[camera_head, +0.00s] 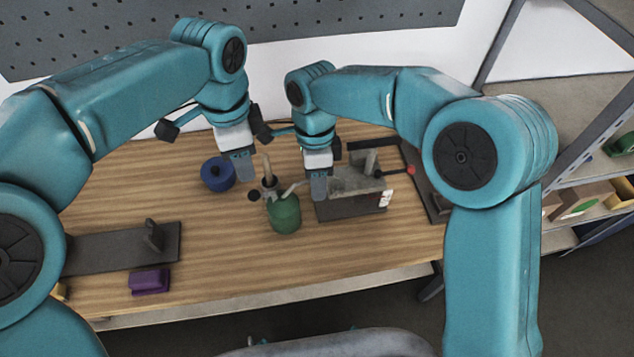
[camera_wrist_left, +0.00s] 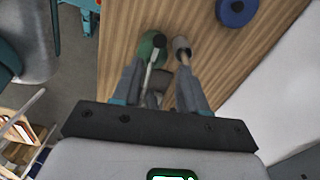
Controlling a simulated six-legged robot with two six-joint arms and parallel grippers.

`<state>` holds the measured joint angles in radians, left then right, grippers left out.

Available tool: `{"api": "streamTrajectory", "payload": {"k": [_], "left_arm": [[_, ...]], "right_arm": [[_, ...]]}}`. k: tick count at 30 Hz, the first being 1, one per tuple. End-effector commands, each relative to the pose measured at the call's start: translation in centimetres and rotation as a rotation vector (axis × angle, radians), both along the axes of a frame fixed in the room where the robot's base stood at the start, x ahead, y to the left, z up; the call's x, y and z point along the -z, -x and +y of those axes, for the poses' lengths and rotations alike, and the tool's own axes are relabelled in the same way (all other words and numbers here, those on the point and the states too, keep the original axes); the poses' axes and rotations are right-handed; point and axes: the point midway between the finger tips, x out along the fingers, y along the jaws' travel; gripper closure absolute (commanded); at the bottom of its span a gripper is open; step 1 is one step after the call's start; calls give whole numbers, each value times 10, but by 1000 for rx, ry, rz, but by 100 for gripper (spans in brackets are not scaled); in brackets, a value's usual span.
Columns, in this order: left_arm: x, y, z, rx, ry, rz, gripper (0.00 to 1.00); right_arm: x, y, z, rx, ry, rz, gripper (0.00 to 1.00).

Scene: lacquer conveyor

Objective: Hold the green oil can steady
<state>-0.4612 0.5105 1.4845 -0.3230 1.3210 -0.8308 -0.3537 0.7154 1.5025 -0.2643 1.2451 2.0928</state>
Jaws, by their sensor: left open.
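The green oil can (camera_head: 285,215) stands upright on the wooden table, its pale spout angled up to the right. In the left wrist view the green oil can (camera_wrist_left: 146,47) lies beyond the left fingertip. My left gripper (camera_head: 243,168) is open above the table, behind and left of the can; it also shows in the left wrist view (camera_wrist_left: 160,72). The pale spout appears near the left finger, a wooden-handled item (camera_wrist_left: 182,46) near the right finger. My right gripper (camera_head: 319,186) is at the grey block, right of the can; its finger gap is not clear.
A grey block fixture (camera_head: 352,203) is right of the can. A dark plate with an upright (camera_head: 125,250) and a purple block (camera_head: 150,281) are at front left. Bare table lies in front of the can.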

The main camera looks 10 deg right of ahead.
Motion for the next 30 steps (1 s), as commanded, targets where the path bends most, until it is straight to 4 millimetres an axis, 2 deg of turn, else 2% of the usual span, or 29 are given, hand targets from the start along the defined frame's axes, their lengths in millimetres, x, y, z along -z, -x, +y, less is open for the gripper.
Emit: {"api": "streamTrajectory", "payload": {"k": [4, 13, 14, 15, 17, 20, 23, 24, 30], "left_arm": [[0, 0, 0, 0, 0, 0, 57], [0, 0, 0, 0, 0, 0, 57], [0, 0, 0, 0, 0, 0, 57], [0, 0, 0, 0, 0, 0, 57], [0, 0, 0, 0, 0, 0, 57], [0, 0, 0, 0, 0, 0, 57], [0, 0, 0, 0, 0, 0, 87], [0, 0, 0, 0, 0, 0, 100], [0, 0, 0, 0, 0, 0, 100]], "right_arm": [[12, 2, 0, 0, 1, 2, 64], [14, 3, 0, 1, 0, 0, 64], [14, 3, 0, 1, 0, 0, 70], [14, 3, 0, 0, 0, 0, 83], [14, 3, 0, 0, 0, 0, 100], [14, 3, 0, 0, 0, 0, 100], [13, 3, 0, 0, 0, 0, 100], [13, 3, 0, 0, 0, 0, 100], [13, 2, 0, 0, 0, 0, 100]]}}
